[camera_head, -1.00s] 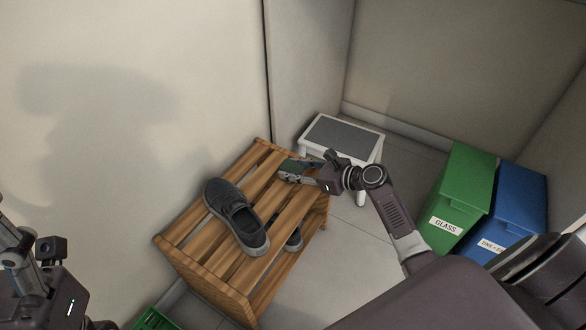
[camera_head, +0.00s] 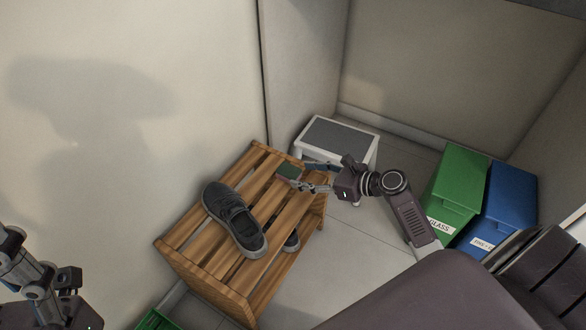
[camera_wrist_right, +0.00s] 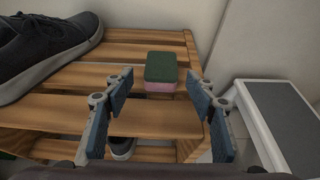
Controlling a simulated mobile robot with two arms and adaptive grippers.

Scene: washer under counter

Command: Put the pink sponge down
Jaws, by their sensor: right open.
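The pink sponge (camera_wrist_right: 160,86) has a green top layer. In the right wrist view it lies flat, green side up, on the slats of the wooden rack (camera_wrist_right: 120,52). It also shows in the head view (camera_head: 290,171) at the rack's far right end. My right gripper (camera_wrist_right: 158,104) is open and empty, its two blue-padded fingers spread in front of the sponge and apart from it. In the head view the right gripper (camera_head: 308,181) is just right of the sponge. My left gripper (camera_head: 62,285) is partly in view at bottom left; its jaws are unclear.
A dark shoe (camera_head: 234,218) sits on the rack, left of the sponge; another shoe (camera_head: 292,240) shows partly below the top slats. A white step stool (camera_head: 368,145) stands behind the rack. A green bin (camera_head: 455,185) and a blue bin (camera_head: 508,200) stand at right.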

